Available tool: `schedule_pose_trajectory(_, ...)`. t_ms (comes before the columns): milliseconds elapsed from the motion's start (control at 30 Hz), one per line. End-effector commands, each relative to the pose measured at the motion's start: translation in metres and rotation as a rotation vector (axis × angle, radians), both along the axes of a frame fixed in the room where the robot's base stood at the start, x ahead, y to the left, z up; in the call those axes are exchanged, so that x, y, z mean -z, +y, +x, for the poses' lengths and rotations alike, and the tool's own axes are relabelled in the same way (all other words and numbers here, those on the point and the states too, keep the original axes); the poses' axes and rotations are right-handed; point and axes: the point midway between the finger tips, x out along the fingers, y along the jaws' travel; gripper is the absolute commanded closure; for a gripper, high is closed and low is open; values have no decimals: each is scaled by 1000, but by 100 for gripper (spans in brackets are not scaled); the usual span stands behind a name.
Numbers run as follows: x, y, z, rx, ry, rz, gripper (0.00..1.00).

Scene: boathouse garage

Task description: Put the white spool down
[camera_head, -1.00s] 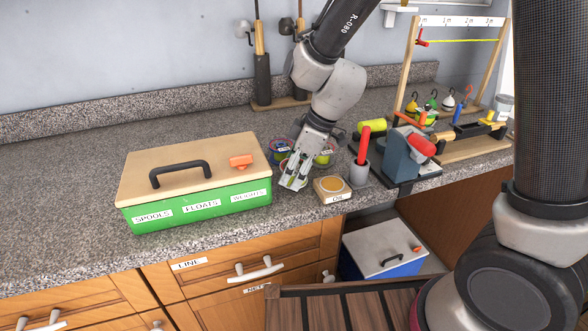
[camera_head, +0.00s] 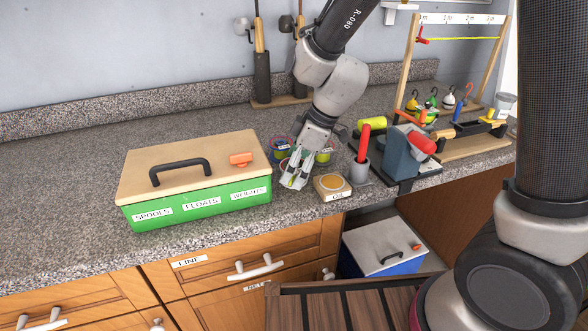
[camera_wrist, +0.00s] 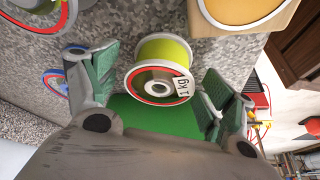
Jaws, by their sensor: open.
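My gripper (camera_head: 297,169) is low over the counter, to the right of the green box, with its fingers apart. In the wrist view, a spool with white flanges, a red ring, yellow-green line and a "1 kg" label (camera_wrist: 161,68) sits between the open fingers (camera_wrist: 158,82). A gap shows on each side, so it does not look gripped. It appears to rest on the counter, though its underside is hidden. In the head view the fingers mostly hide it.
Other spools (camera_head: 281,147) (camera_head: 325,156) stand just behind my gripper. An OIL block (camera_head: 332,187) is close on the right, then a red-handled tool in a grey cup (camera_head: 360,170). The green box (camera_head: 196,180) is left. Counter further left is clear.

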Motion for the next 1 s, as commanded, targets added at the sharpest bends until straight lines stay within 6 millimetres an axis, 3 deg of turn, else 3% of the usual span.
schedule_pose_trajectory(300,-64,-26,-4,2,-5,3,17)
schedule_pose_trajectory(500,-93,-37,-7,1,-2,2,17)
schedule_pose_trajectory(1000,-102,-41,-9,1,-1,0,17)
